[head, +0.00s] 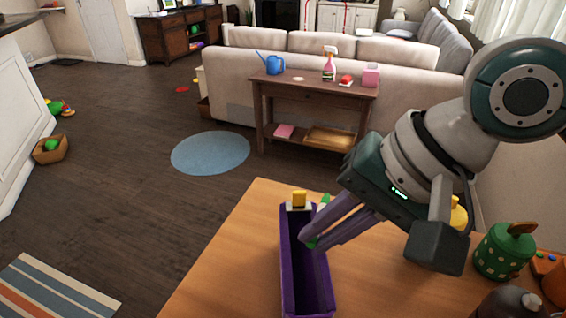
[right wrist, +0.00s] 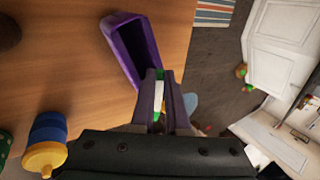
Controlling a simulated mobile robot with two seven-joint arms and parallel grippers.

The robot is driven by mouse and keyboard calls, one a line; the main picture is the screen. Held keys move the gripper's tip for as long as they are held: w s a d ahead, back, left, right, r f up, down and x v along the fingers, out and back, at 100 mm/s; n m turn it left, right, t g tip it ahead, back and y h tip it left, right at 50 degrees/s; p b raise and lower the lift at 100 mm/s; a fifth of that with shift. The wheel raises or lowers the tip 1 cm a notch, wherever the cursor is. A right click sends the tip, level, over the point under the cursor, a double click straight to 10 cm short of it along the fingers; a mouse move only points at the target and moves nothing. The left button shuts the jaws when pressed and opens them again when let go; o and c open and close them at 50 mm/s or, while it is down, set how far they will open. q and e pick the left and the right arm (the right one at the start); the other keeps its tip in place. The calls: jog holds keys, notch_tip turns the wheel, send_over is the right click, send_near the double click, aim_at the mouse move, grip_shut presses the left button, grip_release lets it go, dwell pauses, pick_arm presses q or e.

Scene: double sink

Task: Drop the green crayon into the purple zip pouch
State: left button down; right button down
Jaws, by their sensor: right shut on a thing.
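The purple zip pouch (head: 290,285) stands open at the top on the wooden table, long and narrow; it also shows in the right wrist view (right wrist: 118,52). My right gripper (head: 310,238) is shut on the green crayon (right wrist: 159,74), which has a white middle part. In the head view the crayon (head: 312,243) is mostly hidden by the fingers. The fingertips are at the pouch's right side near its far end, seemingly over the rim; their height above it is hard to tell. My left gripper is not in view.
A yellow-topped item (head: 299,198) is by the pouch's far end. A green dotted canister (head: 500,255), a dark bottle (head: 512,303) and a blue and yellow container (right wrist: 48,140) stand on the table (head: 225,265). The table is clear left of the pouch.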

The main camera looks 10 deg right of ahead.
jog(key=c, duration=0.8)
grip_release()
jog(key=shift+c, duration=0.2)
jog(key=p+v, duration=0.1)
jog(key=v, duration=0.9)
